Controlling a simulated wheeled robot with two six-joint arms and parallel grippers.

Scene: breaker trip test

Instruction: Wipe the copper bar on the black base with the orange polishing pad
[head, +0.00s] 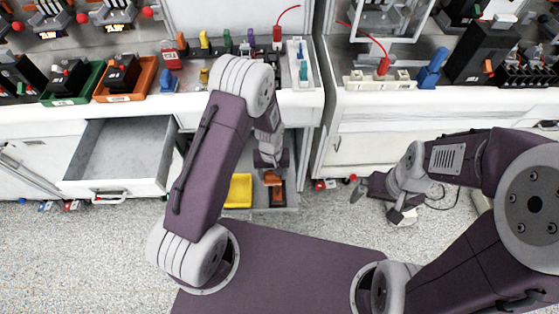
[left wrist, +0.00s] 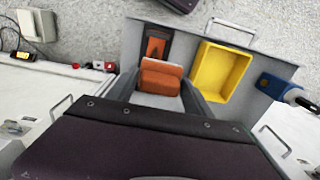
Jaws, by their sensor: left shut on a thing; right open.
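My left gripper (head: 271,172) is shut on the orange polishing pad (left wrist: 161,78), which sits between its two fingers in the left wrist view. The black base with the copper bar (left wrist: 156,47) lies just beyond the pad in that view, and the pad hides part of it. In the head view the black base (head: 278,198) shows just below the gripper. Whether the pad touches the bar cannot be told. My right gripper (head: 377,203) is open and empty, low over the floor at the right.
A yellow tray (head: 238,190) is beside the black base, on the same grey surface. An open, empty drawer (head: 118,155) juts out at the left. The counter above holds orange and green bins and several small coloured parts. A blue item (left wrist: 277,84) is right of the tray.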

